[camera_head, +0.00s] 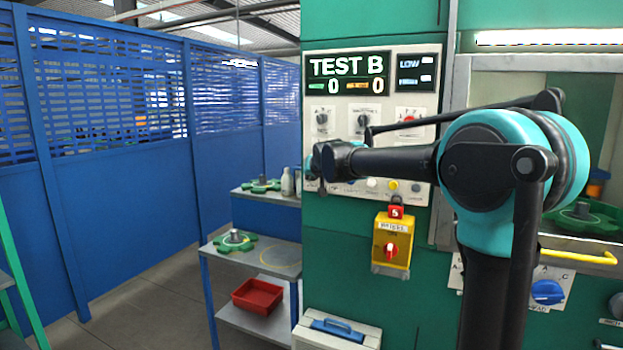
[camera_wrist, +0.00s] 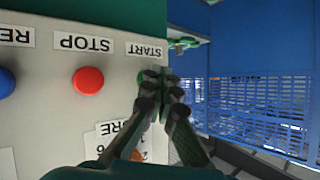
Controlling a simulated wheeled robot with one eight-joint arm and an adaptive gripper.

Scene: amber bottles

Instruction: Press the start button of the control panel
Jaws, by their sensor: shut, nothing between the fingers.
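The control panel (camera_head: 348,95) is mounted on the green cabinet and reads "TEST B" in the head view. My gripper (camera_head: 318,172) is at its lower left edge. In the wrist view the panel (camera_wrist: 40,120) appears upside down, with a START label (camera_wrist: 145,50) near its edge. A green button (camera_wrist: 141,77) lies by that label, mostly hidden by my gripper (camera_wrist: 155,78). The fingers are shut and empty, with their tips over the button; I cannot tell whether they touch it. A red button (camera_wrist: 88,80) lies by the STOP label (camera_wrist: 82,42).
A blue button (camera_wrist: 6,82) is beyond the red one. A yellow switch box (camera_head: 393,240) hangs below the panel. Grey tables (camera_head: 255,255) stand left of the cabinet, with a red bin (camera_head: 258,296) on a lower shelf. A blue fence (camera_head: 130,200) borders the left.

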